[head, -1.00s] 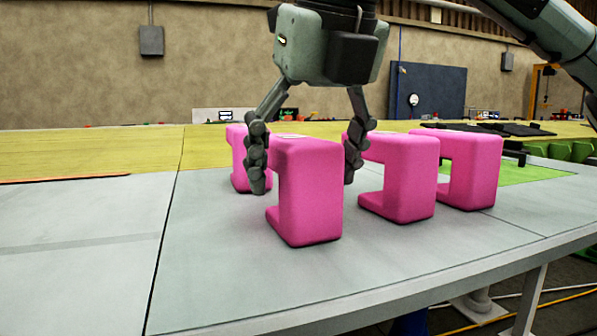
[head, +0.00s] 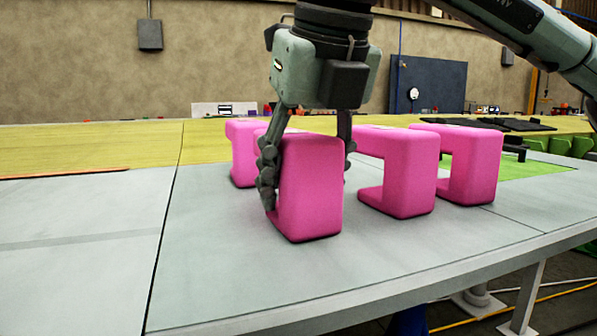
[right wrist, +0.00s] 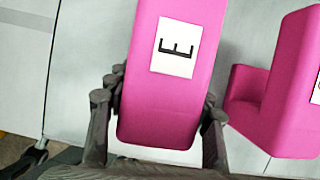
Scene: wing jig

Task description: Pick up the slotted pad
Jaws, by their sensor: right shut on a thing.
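The slotted pad in my grip is a pink block (head: 311,190) with a slot open on its left side, standing on the grey table at the front of a group of similar pads. My right gripper (head: 306,175) comes down from above and is shut on this pad, one finger on each side. In the right wrist view the pad (right wrist: 150,105) has a white label with a black letter E on top, and the fingers (right wrist: 158,115) press its two sides. The pad looks upright on the table. My left gripper is not in view.
Another pink pad (head: 405,175) stands just to the right, with a further one (head: 472,165) behind it. One more (head: 243,160) stands behind to the left. The grey table (head: 210,270) is clear in front and at left. A green mat (head: 530,168) lies at the right.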

